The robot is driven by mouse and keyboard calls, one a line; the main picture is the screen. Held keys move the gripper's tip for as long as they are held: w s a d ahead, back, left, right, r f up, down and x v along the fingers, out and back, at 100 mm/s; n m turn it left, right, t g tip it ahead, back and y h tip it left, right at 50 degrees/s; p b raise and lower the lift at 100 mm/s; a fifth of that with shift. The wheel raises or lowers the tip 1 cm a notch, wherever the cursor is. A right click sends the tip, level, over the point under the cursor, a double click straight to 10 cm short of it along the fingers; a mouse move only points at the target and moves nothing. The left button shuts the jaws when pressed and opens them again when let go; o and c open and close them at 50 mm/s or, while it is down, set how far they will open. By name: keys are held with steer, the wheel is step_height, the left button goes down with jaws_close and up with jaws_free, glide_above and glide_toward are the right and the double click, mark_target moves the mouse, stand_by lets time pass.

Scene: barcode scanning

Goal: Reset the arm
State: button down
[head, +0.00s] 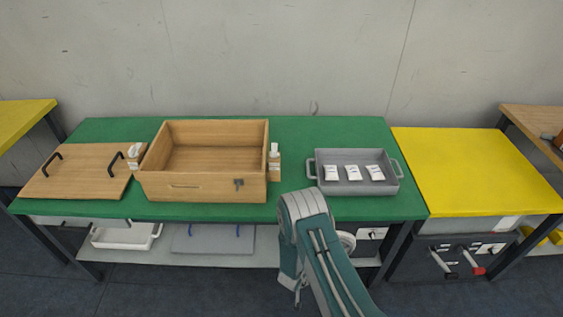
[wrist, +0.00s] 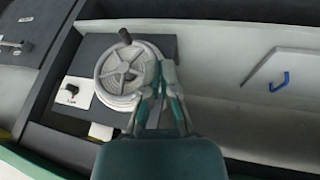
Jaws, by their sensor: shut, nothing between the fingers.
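My gripper (wrist: 160,68) shows in the wrist view, shut and empty, with its fingertips close together. In that view it overlaps the right side of a grey round handwheel (wrist: 122,74) on a dark box. I cannot tell whether it touches the wheel. In the head view my grey and green arm rises from the bottom centre and bends in front of the green table (head: 330,128). The fingers are not clear there, at the table's front edge and below it.
On the table are a wooden lid (head: 75,185), an open wooden box (head: 205,185) and a grey tray (head: 345,188) with 3 white packets. Below is a shelf (head: 200,257) with a white bin (head: 125,240). A yellow table (head: 470,165) stands at right.

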steer(key=w+a+r+y, duration=0.2)
steer(key=w+r, duration=0.2)
steer(key=r, duration=0.6)
steer(key=w+a+r+y, duration=0.15)
steer(key=w+r, duration=0.25)
steer(key=r, duration=0.5)
step_height(320, 180, up, 20)
steer(key=s+t+y, duration=0.1)
steer(key=s+y, duration=0.1)
steer(key=s, duration=0.1)
steer(key=s+d+r+n, duration=0.1)
steer(key=s+d+r, duration=0.1)
steer(key=s+r, duration=0.4)
steer(key=s+d+r+n, duration=0.15)
steer(key=s+r, duration=0.25)
steer(key=r, duration=0.5)
steer(key=s+d+r+h, duration=0.1)
steer(key=s+d+r, duration=0.2)
steer(key=s, duration=0.5)
steer(key=s+d+r+m+h, duration=0.1)
steer(key=s+d, duration=0.3)
steer(key=s, duration=0.5)
steer(key=shift+s+r, duration=0.2)
steer(key=shift+r, duration=0.7)
